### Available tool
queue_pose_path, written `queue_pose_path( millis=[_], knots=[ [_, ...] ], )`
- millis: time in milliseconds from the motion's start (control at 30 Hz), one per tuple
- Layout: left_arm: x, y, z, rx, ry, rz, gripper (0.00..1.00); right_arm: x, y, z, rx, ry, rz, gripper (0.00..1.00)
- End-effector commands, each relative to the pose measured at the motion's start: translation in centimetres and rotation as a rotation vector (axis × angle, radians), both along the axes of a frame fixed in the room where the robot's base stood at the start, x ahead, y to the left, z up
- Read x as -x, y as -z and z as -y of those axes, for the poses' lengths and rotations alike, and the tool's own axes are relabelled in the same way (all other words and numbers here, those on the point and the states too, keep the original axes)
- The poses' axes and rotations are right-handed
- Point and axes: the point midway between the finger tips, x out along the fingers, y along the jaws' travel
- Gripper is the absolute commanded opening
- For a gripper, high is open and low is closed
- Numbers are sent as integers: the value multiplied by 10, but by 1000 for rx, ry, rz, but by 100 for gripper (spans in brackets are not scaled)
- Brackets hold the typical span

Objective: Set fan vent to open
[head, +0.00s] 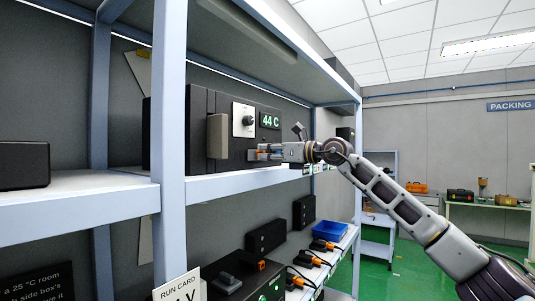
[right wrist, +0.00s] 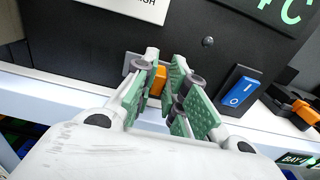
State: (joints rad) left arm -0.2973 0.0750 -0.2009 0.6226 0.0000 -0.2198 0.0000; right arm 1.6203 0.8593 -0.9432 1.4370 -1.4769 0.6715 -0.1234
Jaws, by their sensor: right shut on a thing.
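A dark box (head: 228,110) with a green "44 C" display (head: 270,121) and a white dial plate (head: 243,120) stands on the shelf. My right gripper (head: 262,152) is at the lower front of this box. In the right wrist view its green-padded fingers (right wrist: 168,92) are closed around a small orange tab (right wrist: 158,80) on a grey base, low on the box's front. The fingers hide part of the tab and any marking beside it, so I cannot tell the vent's setting. My left gripper is not in view.
A blue rocker switch (right wrist: 240,90) sits just right of the fingers on the box front. The white shelf edge (head: 240,184) runs below the gripper. A shelf post (head: 170,120) stands left of the box. A blue bin (head: 330,230) is on the lower shelf.

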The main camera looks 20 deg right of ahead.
Motion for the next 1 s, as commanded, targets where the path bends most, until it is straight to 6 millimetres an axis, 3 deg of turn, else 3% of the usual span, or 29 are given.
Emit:
queue_pose_path(
  millis=[167, 200, 333, 1000],
  knots=[
    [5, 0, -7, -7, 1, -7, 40, -1, -3, 4, -2, 7, 5, 0],
    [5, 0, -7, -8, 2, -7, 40, -1, -3, 4, -2, 7, 5, 19],
    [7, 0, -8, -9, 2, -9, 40, 0, -3, 3, -2, 6, 5, 35],
    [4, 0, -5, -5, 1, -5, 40, 11, -1, 11, -2, 3, 2, 36]
  ],
)
